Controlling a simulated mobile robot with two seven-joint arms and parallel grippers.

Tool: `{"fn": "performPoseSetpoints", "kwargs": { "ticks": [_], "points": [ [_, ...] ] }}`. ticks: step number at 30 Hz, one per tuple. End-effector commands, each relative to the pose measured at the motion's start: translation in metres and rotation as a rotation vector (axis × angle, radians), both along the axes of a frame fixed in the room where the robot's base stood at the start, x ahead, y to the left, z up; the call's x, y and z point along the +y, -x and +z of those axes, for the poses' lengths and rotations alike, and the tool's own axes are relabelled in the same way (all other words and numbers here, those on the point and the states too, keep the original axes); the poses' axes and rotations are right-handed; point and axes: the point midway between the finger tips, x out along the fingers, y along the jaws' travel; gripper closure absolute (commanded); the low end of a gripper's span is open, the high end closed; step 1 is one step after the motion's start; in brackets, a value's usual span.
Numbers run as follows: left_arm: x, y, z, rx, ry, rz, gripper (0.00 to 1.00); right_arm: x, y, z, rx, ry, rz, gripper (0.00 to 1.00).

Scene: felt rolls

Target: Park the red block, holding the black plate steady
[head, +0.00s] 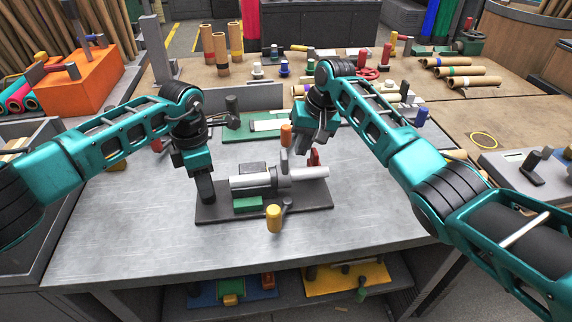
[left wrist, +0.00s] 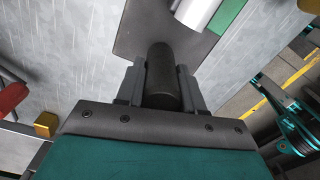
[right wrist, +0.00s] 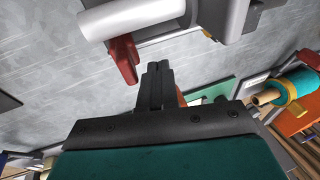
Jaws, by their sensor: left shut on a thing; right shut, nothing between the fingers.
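The black plate (head: 315,200) lies on the grey metal table and carries a white roll (head: 250,182) in a grey fixture. My left gripper (head: 206,190) is shut on a black upright handle (left wrist: 162,72) at the plate's left end. The plate also shows in the left wrist view (left wrist: 140,32). The red block (head: 315,157) stands at the plate's far right side, behind the roll. In the right wrist view the red block (right wrist: 124,60) is beside the white roll. My right gripper (head: 302,148) is shut and empty, close to the red block; I cannot tell whether they touch.
A yellow knob (head: 274,218) stands at the plate's front and an orange knob (head: 286,135) behind it. A green block (head: 248,204) sits on the plate. A green board (head: 240,137) lies behind. The table's front left (head: 130,235) is clear.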

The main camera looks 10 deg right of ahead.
Motion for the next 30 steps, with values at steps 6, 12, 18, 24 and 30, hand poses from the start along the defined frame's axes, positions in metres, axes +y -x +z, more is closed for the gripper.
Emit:
{"fn": "performPoseSetpoints", "kwargs": {
  "ticks": [6, 12, 18, 24, 30],
  "points": [
    [0.001, 0.001, -0.003, 0.004, -0.005, 0.002, 1.00, 0.000, 0.000, 0.009, -0.001, 0.000, 0.000, 1.00],
    [0.001, 0.001, -0.003, 0.004, -0.005, 0.002, 1.00, 0.001, 0.000, 0.016, -0.001, -0.001, 0.000, 1.00],
    [0.001, 0.001, -0.003, 0.004, -0.005, 0.002, 1.00, 0.007, -0.001, 0.034, -0.004, -0.001, 0.000, 1.00],
    [0.001, 0.001, -0.003, 0.004, -0.005, 0.001, 1.00, 0.010, 0.000, 0.045, -0.001, 0.000, 0.000, 1.00],
    [0.001, 0.001, -0.003, 0.004, -0.005, 0.001, 1.00, 0.010, 0.000, 0.045, 0.000, 0.000, 0.000, 1.00]
  ]
}}
